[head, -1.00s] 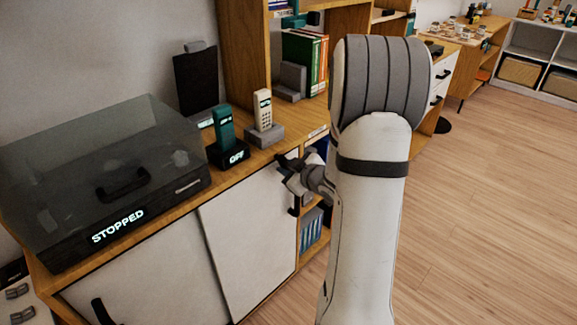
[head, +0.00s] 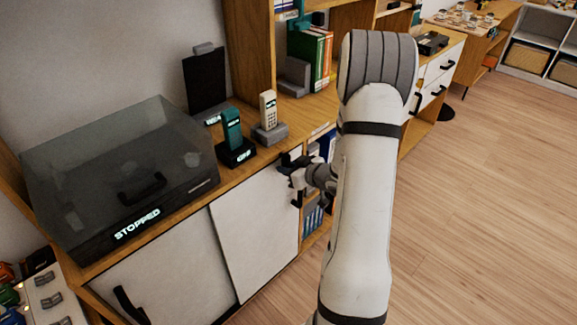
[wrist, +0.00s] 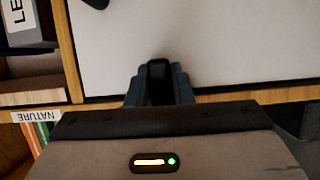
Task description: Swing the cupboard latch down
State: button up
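The low wooden cupboard has white doors, and the right-hand door (head: 255,225) looks closed. My gripper (head: 291,172) is at the upper right corner of this door in the head view, just below the cupboard top. In the wrist view my gripper (wrist: 158,85) points at the white door near its wooden edge. A dark rounded piece (wrist: 158,72), probably the latch, shows between the fingers. I cannot tell whether they touch it or how it is turned. A black door handle (head: 297,198) is just below my gripper.
A turntable-like box reading "STOPPED" (head: 137,224) stands on the cupboard top (head: 215,181). A teal handset (head: 232,130) and a cream handset (head: 268,110) stand on docks nearby. Open shelves with books (head: 313,215) adjoin the door. Wooden floor (head: 470,200) is clear at right.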

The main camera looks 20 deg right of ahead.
jog(key=o, duration=0.5)
jog(key=shift+c, duration=0.2)
jog(key=p+v, duration=0.1)
jog(key=v, duration=0.6)
jog(key=shift+s, duration=0.35)
jog(key=shift+d+r, duration=0.1)
jog(key=shift+r, duration=0.1)
notch_tip(320, 180, up, 15)
jog(key=s+a+m+g+h+p, duration=0.2)
jog(key=a+g+h+p, duration=0.15)
jog(key=h+p, duration=0.3)
jog(key=s+a+r+m+g+y+p, duration=0.1)
jog(key=s+a+r+g+p, duration=0.1)
jog(key=s+a, duration=0.4)
jog(key=s+a+r+g+y+p, duration=0.1)
jog(key=s+a+r+g+p, duration=0.1)
jog(key=s+a+r+g, duration=0.2)
jog(key=s+a+r, duration=0.3)
jog(key=s, duration=0.4)
jog(key=shift+a+m, duration=0.3)
jog(key=shift+m, duration=0.1)
